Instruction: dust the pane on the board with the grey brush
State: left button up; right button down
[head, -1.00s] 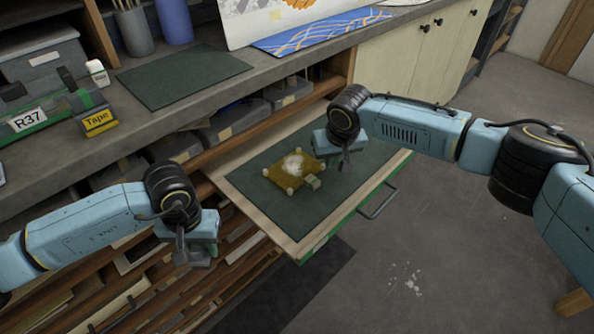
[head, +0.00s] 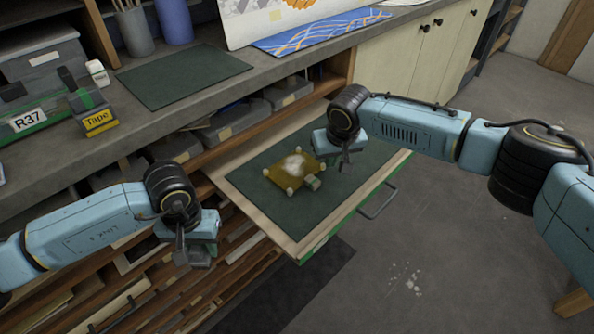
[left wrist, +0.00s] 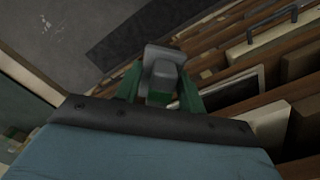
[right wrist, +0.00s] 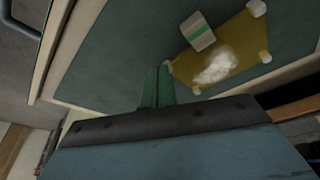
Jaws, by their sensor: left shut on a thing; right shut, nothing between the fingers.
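The amber pane (head: 279,174) lies flat on the dark green board (head: 250,187) in the pulled-out drawer, with pale round knobs at its corners. A white dusty patch (head: 295,163) covers part of the pane; it also shows in the right wrist view (right wrist: 215,66). My left gripper (head: 188,245) is shut on the grey brush (head: 196,257), left of the drawer and clear of the pane. The brush also shows between the green fingers in the left wrist view (left wrist: 162,76). My right gripper (head: 345,158) is shut and empty, above the board to the right of the pane.
A second green mat (head: 183,75) and a yellow Tape box (head: 97,122) are on the worktop.

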pick_arm(q)
jog(key=shift+f+b, duration=0.4)
pick_arm(e)
jog(key=shift+f, duration=1.45)
pick_arm(q)
jog(key=shift+r, duration=0.15)
pick_arm(e)
jog(key=shift+r, duration=0.15)
